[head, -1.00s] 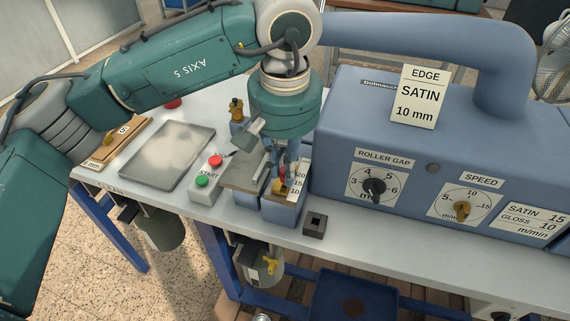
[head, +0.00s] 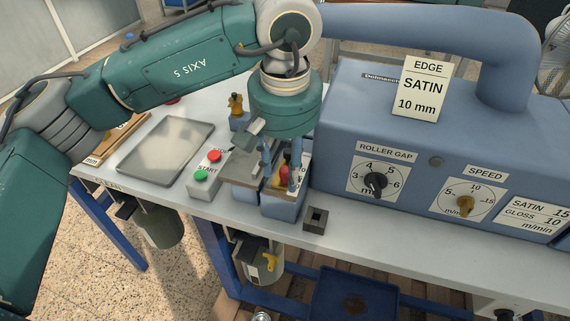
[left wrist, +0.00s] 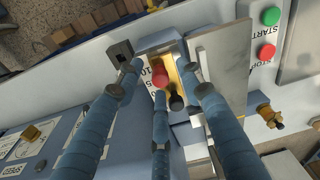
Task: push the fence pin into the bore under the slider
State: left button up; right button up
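A red-headed pin, seemingly the fence pin (head: 283,174), stands at the scale end of the fence unit. In the left wrist view its round red head (left wrist: 159,73) sits beside a yellow strip, seemingly part of the slider (left wrist: 185,68), with a dark knob (left wrist: 177,102) close by. My left gripper (head: 280,180) points down over the unit. Its blue fingers are spread around the red head with visible gaps, and nothing is clasped. The bore is hidden, and I cannot tell how deep the pin sits. My right gripper is out of view.
A metal plate (head: 243,168) lies left of the pin. A dark block with a square hole (head: 316,219) stands in front. The blue machine (head: 350,120) rises close on the right. The START/STOP box (head: 202,187) and a grey tray (head: 165,150) are farther left.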

pick_arm(q)
notch_tip(320, 180, up, 12)
jog(key=s, duration=0.1)
dwell(0.5)
jog(key=shift+s+f, duration=0.1)
